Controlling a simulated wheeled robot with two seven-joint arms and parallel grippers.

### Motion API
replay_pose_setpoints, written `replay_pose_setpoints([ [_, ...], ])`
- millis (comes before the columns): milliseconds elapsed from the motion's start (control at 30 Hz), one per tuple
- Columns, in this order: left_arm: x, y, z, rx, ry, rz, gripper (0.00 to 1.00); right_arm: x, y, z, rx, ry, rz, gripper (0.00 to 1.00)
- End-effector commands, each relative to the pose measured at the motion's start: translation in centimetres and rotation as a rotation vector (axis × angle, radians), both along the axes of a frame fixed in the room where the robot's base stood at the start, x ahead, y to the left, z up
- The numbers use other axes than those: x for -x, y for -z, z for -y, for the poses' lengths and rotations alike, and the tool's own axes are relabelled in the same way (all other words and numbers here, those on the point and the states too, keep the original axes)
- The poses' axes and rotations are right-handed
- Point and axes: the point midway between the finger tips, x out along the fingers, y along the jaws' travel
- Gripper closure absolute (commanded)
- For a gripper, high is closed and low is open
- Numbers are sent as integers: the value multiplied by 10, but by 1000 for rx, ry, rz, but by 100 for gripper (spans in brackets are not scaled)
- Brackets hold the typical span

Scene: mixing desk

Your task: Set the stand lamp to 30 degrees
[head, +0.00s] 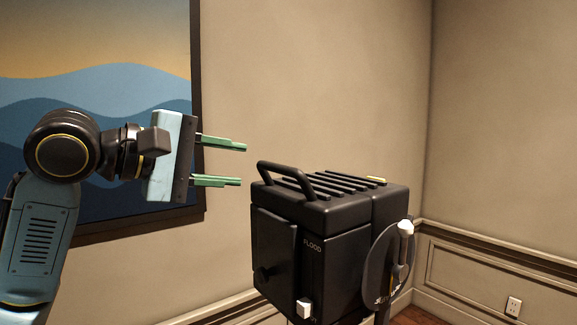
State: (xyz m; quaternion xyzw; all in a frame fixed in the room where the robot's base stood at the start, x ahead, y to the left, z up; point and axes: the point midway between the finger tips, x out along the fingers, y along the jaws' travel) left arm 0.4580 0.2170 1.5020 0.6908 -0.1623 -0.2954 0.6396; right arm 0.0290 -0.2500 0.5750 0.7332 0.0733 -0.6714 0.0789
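The stand lamp (338,250) is a black box-shaped flood lamp marked "FLOOD", with a ribbed top and a black bar handle (287,178) on its upper left. A round dark plate (377,262) with a white-tipped lever (405,229) sits on its right side; its markings are too small to read. A small white piece (304,308) shows at the lower front. My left gripper (243,164) is open and empty, its green fingers pointing right, left of and slightly above the handle, apart from it. My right gripper is out of view.
A framed wave painting (110,85) hangs on the wall behind my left arm. The beige walls meet in a corner at right, with panelling and a power outlet (513,306) low down. The space above the lamp is free.

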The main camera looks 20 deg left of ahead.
Motion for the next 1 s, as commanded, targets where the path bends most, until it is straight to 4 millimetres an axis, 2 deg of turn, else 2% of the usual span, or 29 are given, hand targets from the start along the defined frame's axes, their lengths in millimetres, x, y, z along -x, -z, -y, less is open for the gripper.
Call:
replay_pose_setpoints([
  [300,-53,12,42,1,3,-2,64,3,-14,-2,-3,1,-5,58],
  [500,-77,19,60,0,1,0,64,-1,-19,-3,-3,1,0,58],
  [700,-88,22,68,0,0,1,64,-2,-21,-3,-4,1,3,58],
  [967,-89,23,69,-1,-1,2,64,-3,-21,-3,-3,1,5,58],
  [1000,-89,23,69,-1,-1,2,67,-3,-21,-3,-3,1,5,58],
])
